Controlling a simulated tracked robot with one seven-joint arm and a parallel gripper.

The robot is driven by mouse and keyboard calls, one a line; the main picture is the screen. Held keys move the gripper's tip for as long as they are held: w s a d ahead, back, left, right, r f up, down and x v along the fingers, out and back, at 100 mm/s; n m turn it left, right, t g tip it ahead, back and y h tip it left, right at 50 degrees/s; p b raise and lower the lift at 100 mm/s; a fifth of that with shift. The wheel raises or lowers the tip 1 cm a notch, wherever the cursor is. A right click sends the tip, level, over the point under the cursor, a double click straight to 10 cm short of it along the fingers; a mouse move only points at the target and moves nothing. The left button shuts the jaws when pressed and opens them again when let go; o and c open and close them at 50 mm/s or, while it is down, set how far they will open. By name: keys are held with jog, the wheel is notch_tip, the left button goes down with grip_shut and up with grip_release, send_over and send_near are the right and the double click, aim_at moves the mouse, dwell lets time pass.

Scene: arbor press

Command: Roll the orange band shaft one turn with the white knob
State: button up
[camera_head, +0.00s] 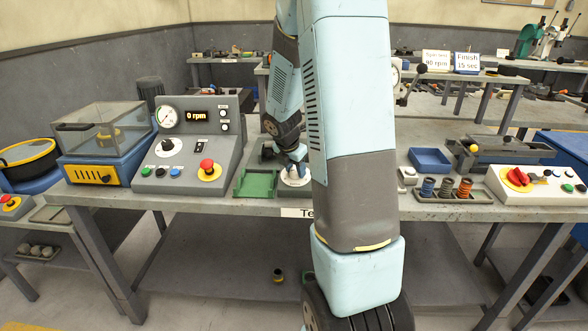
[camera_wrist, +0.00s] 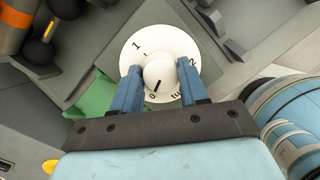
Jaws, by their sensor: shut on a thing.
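The white knob (camera_wrist: 160,73) sits in the middle of a round white dial (camera_wrist: 135,52) marked 0, 1 and 2. The black line on the knob points near the 0. My gripper (camera_wrist: 160,68) has one blue finger on each side of the knob and is shut on it. In the head view the dial (camera_head: 296,180) shows on the bench, under my gripper (camera_head: 294,160) and partly behind my arm. An orange band (camera_wrist: 12,26) shows at the upper left edge of the wrist view, cut off by the frame, beside dark round parts.
A green tray (camera_head: 254,184) lies just left of the dial. A grey control panel (camera_head: 190,145) reading 0 rpm stands farther left.

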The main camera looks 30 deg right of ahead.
jog(key=m, duration=0.4)
jog(key=m+g, duration=0.1)
jog(key=m, duration=0.2)
jog(key=shift+w+r, duration=0.1)
jog(key=shift+w, duration=0.2)
jog(key=m+g+y, duration=0.1)
jog(key=m, duration=0.5)
jog(key=shift+m, duration=0.3)
jog(key=m+y, duration=0.1)
jog(key=m, duration=0.5)
jog(key=shift+d, duration=0.2)
jog(key=m, duration=0.3)
jog(key=m+y, duration=0.1)
jog(key=m, duration=0.2)
jog(key=shift+s+y, duration=0.1)
jog(key=shift+y, duration=0.2)
jog(key=o, duration=1.1)
jog(key=shift+c, duration=0.2)
notch_tip(320, 180, up, 14)
jog(key=shift+s+f, duration=0.25)
jog(key=shift+s, duration=0.05)
